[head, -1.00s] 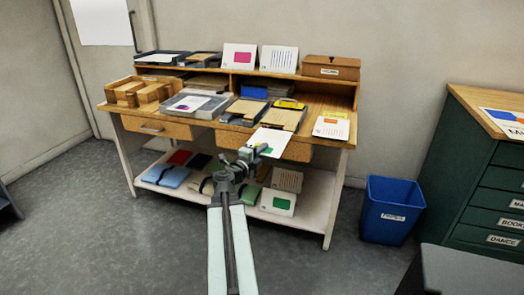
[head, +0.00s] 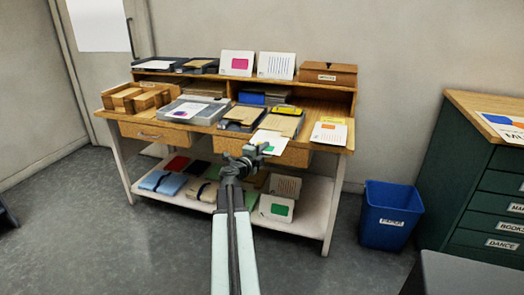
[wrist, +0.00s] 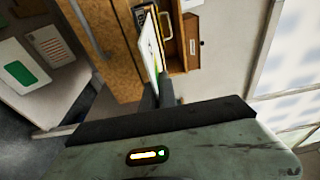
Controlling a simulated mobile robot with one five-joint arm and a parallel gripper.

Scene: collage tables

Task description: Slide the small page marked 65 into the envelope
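My gripper (head: 260,150) is at the front edge of the wooden desk, shut on a white page (head: 270,139) with a green mark. In the wrist view the fingers (wrist: 157,95) pinch this page (wrist: 150,45), seen nearly edge-on. I cannot read a 65 on it. A tan, envelope-like flat item (head: 286,124) lies on the desk just behind the page. I cannot tell for sure that it is the envelope. The page partly covers its near side in the head view; whether they touch is unclear.
A dark-edged tan pad (head: 243,113), a grey box (head: 194,109) and wooden trays (head: 138,97) stand left on the desk. A blue bin (head: 391,215) stands on the floor.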

